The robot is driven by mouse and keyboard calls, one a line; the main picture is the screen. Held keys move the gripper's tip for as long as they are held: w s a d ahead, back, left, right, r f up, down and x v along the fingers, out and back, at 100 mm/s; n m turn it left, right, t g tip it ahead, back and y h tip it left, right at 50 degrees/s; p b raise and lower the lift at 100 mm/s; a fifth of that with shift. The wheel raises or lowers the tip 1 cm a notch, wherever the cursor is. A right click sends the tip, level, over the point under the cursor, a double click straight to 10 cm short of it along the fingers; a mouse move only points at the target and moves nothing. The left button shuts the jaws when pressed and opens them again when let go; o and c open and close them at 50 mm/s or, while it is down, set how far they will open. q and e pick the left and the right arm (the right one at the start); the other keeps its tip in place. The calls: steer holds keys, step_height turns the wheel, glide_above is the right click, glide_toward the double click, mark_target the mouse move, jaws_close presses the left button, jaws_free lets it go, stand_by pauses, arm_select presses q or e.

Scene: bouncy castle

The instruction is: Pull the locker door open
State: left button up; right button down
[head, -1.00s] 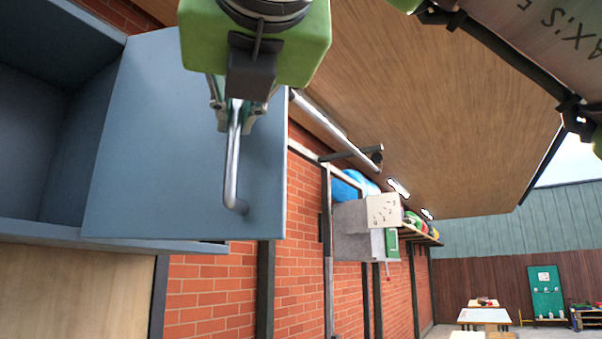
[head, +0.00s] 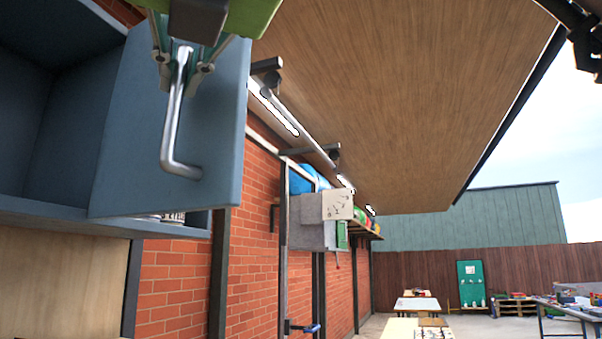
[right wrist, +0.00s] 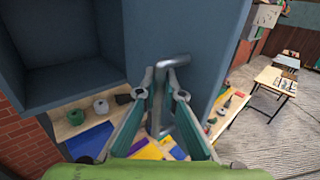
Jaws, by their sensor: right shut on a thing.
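The blue-grey locker door (head: 140,140) stands swung out from the locker (head: 45,110), whose dark inside shows at the left of the head view. A silver bar handle (head: 171,125) runs down the door's face and bends back into it at its lower end. My right gripper (head: 182,62) is shut on the upper part of the handle. In the right wrist view the fingers (right wrist: 165,92) close around the handle (right wrist: 183,120), with the open locker (right wrist: 60,50) behind at left. My left gripper is not in view.
A brick wall (head: 255,220) with dark posts runs on beyond the door. A wooden ceiling (head: 390,90) is overhead. A grey box (head: 312,220) sticks out from the wall. Tables (head: 415,304) stand far off on open floor.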

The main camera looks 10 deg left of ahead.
steer(key=c, duration=2.2)
jaws_free()
steer(key=shift+o, duration=0.2)
steer(key=shift+s+d, duration=0.1)
steer(key=v, duration=1.2)
